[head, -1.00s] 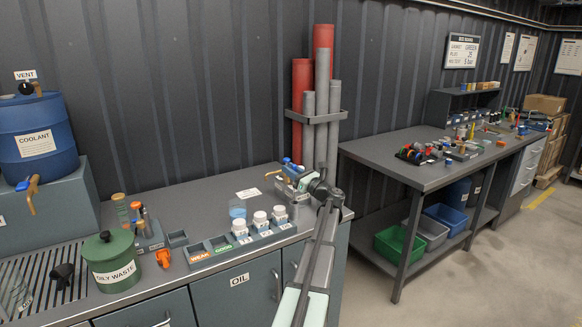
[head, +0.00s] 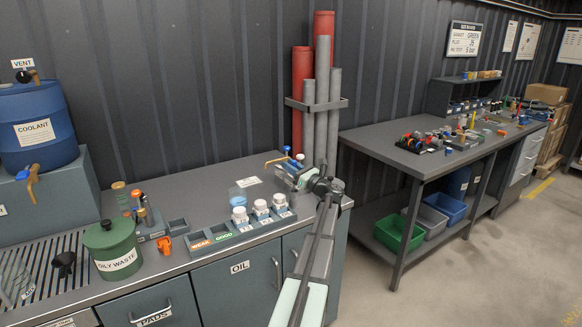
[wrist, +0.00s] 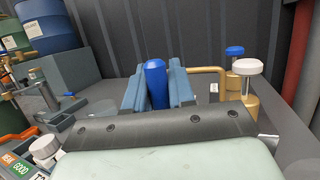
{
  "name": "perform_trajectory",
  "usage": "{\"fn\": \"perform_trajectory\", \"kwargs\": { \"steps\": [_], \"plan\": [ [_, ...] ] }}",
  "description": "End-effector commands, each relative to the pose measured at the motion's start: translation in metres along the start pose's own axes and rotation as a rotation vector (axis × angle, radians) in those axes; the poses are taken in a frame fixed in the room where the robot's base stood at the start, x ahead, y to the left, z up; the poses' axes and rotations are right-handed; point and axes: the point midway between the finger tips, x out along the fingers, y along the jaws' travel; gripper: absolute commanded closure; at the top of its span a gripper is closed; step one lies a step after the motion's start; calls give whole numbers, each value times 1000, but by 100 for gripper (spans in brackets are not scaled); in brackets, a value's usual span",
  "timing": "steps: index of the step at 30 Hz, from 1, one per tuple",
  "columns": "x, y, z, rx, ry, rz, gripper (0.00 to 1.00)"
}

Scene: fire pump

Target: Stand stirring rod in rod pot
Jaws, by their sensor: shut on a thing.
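My gripper (head: 300,178) is at the right end of the left bench, near the brass taps. In the wrist view its two grey-blue fingers (wrist: 156,90) are shut on a blue rounded cylinder (wrist: 155,75), which I take to be the stirring rod's handle. The rest of the rod is hidden behind the wrist housing. In the head view the held thing cannot be made out. I cannot surely pick out the rod pot; a small rack with upright cylinders (head: 146,222) stands at the left of the bench.
White-capped bottles (head: 261,207) stand in a labelled tray (head: 226,237) at the bench front. A green oily-waste can (head: 113,250) is at the left. Brass taps with blue and white knobs (wrist: 247,68) are close right of my gripper. Tall pipes (head: 323,90) stand behind.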

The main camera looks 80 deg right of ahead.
Motion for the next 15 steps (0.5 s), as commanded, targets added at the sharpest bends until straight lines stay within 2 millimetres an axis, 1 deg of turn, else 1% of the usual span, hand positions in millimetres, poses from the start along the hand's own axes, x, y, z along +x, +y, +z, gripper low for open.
{"fn": "perform_trajectory", "kwargs": {
  "steps": [1,2,9,15],
  "plan": [
    [0,0,0,0,0,0,73],
    [0,0,0,0,0,0,70],
    [0,0,0,0,0,0,47],
    [0,0,0,0,0,0,46]
  ]
}}
